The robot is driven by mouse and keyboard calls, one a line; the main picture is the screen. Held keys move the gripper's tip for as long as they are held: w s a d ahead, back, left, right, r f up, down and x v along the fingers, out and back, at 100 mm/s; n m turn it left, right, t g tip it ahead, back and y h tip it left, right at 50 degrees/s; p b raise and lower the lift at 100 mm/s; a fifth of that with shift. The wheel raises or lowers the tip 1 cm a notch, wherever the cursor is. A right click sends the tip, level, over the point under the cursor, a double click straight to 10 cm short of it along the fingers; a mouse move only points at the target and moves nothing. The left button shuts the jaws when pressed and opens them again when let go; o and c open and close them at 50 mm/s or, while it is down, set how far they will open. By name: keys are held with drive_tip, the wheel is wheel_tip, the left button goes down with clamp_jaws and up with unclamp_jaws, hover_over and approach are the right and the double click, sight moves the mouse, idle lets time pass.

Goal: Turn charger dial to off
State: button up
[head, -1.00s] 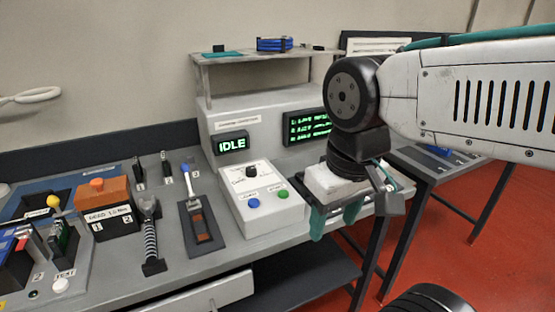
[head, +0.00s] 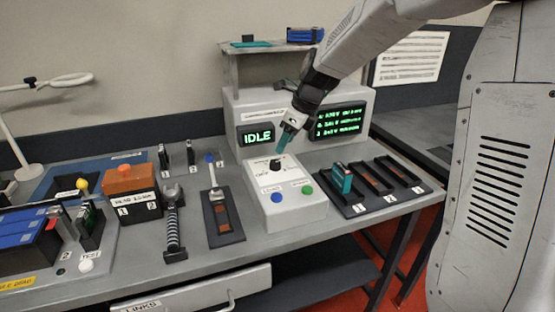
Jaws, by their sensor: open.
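The charger is a white box (head: 294,215) on the grey bench, with a black dial (head: 275,164) on its sloped upper face. A blue button (head: 277,197) and a green button (head: 308,190) sit on its front below the dial. The IDLE display (head: 257,137) glows green behind it. My gripper (head: 281,150) points down just above the dial, its teal fingertips close to it. It is open; I cannot tell whether the fingers touch the dial. The dial's pointer direction is too small to read.
A black slotted rack (head: 385,190) with a teal module (head: 341,178) stands right of the charger. A lever unit (head: 222,215) and a spring-like clamp (head: 174,225) stand to its left. A green text screen (head: 339,121) and a raised shelf (head: 255,50) are behind.

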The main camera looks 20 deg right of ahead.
sight(275, 162)
drive_tip(key=x, duration=0.8)
drive_tip(key=shift+w, duration=0.1)
drive_tip(key=c, duration=1)
